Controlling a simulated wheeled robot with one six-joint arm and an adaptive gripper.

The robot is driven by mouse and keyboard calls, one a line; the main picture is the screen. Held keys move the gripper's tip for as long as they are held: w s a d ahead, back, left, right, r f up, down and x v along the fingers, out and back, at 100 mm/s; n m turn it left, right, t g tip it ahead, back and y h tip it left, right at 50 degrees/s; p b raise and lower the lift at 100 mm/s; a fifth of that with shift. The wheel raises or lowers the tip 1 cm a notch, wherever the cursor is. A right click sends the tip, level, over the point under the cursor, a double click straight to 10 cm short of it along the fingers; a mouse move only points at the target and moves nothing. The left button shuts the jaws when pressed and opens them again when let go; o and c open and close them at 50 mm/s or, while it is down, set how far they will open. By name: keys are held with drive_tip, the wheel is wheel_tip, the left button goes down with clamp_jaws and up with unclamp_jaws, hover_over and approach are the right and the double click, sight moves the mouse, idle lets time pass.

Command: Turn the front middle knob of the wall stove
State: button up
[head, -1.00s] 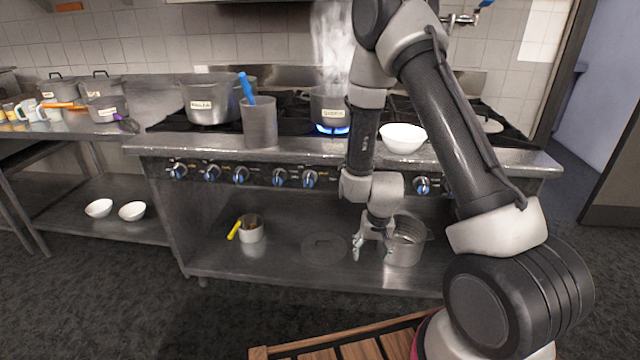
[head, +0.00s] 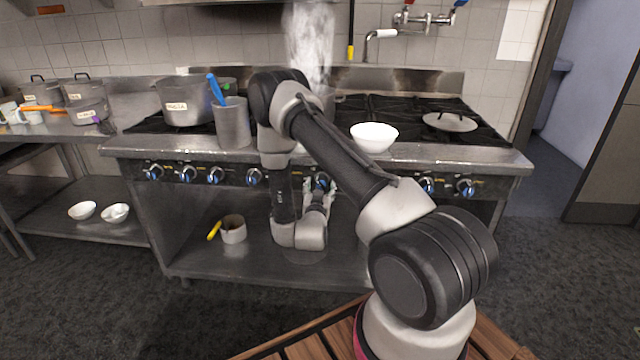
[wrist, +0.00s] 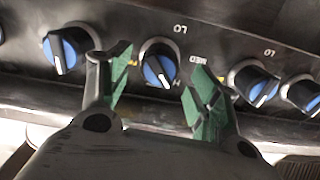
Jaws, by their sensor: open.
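The wall stove (head: 470,157) has a row of black knobs with blue faces along its front panel. My gripper (head: 320,188) is raised at this panel, its open fingers on either side of one knob (head: 322,180) near the middle of the row. In the wrist view, my gripper (wrist: 162,88) has green-padded fingertips around that same knob (wrist: 158,65), with clear space at each side. Whether the fingers touch it cannot be told. Other knobs show to the left (wrist: 67,49) and right (wrist: 254,84). My arm hides part of the row in the head view.
A white bowl (head: 374,137) stands near the stove's front edge, above the knobs. A grey container (head: 232,125) with a blue-handled tool and a large pot (head: 183,103) stand left. A small pot (head: 233,232) sits on the lower shelf. Steam rises behind my arm.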

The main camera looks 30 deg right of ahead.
sight(321, 185)
drive_tip(key=shift+x, duration=1.95)
drive_tip(key=shift+c, duration=0.2)
drive_tip(key=c, duration=1)
drive_tip(key=shift+o, duration=0.2)
